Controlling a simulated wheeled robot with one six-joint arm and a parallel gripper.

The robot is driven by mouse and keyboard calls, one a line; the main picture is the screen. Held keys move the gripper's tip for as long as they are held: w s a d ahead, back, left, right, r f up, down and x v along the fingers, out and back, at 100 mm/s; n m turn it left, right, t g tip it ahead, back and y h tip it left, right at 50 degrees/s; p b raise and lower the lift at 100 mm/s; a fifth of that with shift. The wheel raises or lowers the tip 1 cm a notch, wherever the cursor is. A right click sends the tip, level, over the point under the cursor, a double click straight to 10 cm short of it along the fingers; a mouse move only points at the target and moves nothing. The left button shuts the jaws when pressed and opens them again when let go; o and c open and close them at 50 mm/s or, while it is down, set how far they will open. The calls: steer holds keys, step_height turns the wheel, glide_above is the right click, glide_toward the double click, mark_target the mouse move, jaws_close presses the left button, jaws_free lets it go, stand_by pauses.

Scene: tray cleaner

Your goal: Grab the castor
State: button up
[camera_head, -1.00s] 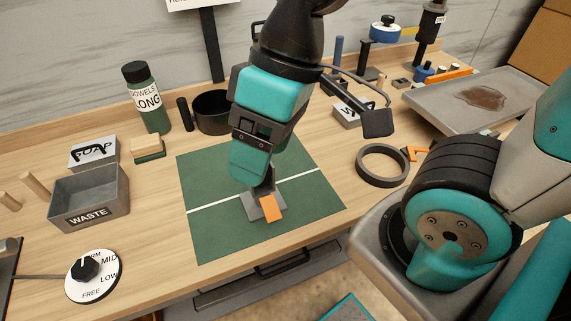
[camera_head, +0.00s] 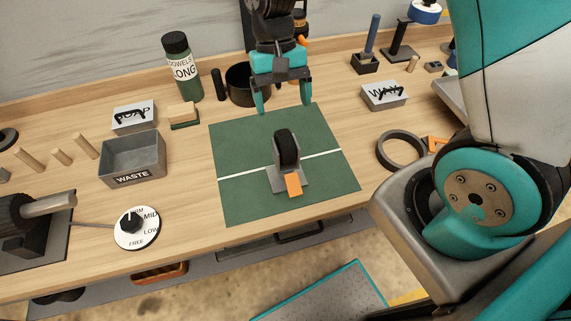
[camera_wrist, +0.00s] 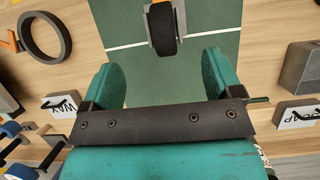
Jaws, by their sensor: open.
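The castor (camera_head: 287,148) stands on the green mat (camera_head: 240,200) near its white line, with a black wheel, a grey bracket and an orange tab toward the front edge. My gripper (camera_head: 283,108) is open and empty. In the head view it is behind the castor, over the mat's back edge, with its two teal fingers pointing down. In the wrist view the castor (camera_wrist: 162,30) is at the top, beyond and between the open fingertips (camera_wrist: 158,62). The fingers do not touch it.
A grey WASTE bin (camera_head: 133,160) and a dial (camera_head: 137,228) are left of the mat. A black cup (camera_head: 246,86) stands behind it, close to my gripper. The mat around the castor is clear.

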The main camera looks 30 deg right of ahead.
mark_target(286, 138)
steer(key=p+x, duration=0.1)
steer(key=x, duration=0.4)
steer(key=p+x, duration=0.1)
steer(key=x, duration=0.5)
steer(key=shift+a, duration=0.25)
steer(key=shift+w, duration=0.1)
jaws_close()
